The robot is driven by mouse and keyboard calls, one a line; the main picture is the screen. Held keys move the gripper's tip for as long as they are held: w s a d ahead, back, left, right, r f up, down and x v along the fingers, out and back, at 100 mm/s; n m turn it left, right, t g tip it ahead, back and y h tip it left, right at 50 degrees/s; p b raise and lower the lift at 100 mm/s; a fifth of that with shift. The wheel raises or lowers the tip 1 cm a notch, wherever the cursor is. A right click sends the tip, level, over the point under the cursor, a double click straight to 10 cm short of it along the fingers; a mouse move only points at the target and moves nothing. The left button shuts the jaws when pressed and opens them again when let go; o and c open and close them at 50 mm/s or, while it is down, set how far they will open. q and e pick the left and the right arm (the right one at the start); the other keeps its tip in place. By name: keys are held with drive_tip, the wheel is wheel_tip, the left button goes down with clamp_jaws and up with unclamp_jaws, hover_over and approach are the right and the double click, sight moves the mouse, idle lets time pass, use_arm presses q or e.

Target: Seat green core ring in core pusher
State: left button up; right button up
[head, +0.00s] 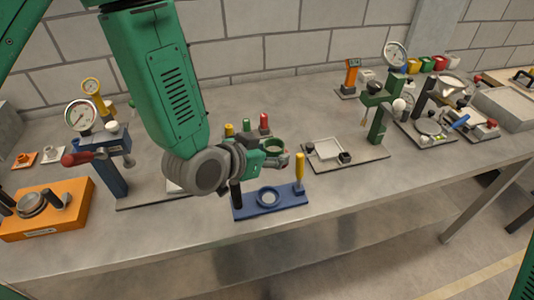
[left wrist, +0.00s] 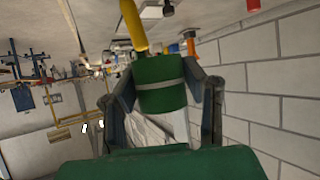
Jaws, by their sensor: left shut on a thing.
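The green core ring (head: 273,146) is between the fingers of my left gripper (head: 280,160), above the back edge of the core pusher. In the left wrist view, my left gripper (left wrist: 163,92) is shut on the ring (left wrist: 160,85), a short green cylinder with a pale band. What I take as the core pusher is a blue base (head: 240,211) with a round pale seat (head: 268,198) and a yellow handle (head: 299,170) at its right end. The ring is apart from the seat. My right gripper is not in view.
Behind my gripper stand yellow, green and red pegs (head: 264,122). A gauge press (head: 110,160) and an orange fixture (head: 50,209) are at the left. A flat plate with a white tray (head: 328,150) and a green press (head: 378,115) are at the right. The table front is clear.

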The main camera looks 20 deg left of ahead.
use_arm(q)
drive_tip(key=shift+s+a+f+b, duration=0.1)
drive_tip(key=shift+a+f+b, duration=0.2)
drive_tip(key=shift+f+b, duration=0.45)
drive_tip(key=shift+s+a+f+b, duration=0.15)
drive_tip(key=shift+a+f+b, duration=0.15)
drive_tip(key=shift+f+b, duration=0.5)
drive_tip(key=shift+s+a+f+b, duration=0.1)
drive_tip(key=shift+a+f+b, duration=0.3)
drive_tip(key=shift+f, duration=0.65)
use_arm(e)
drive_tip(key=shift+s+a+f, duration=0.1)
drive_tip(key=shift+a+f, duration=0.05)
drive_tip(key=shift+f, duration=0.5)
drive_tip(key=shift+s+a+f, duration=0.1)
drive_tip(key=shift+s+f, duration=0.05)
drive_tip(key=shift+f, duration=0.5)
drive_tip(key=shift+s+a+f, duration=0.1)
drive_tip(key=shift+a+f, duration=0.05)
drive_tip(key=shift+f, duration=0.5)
use_arm(q)
drive_tip(key=shift+d+f+b, duration=0.25)
drive_tip(key=shift+d+b, duration=0.05)
drive_tip(key=shift+d, duration=0.2)
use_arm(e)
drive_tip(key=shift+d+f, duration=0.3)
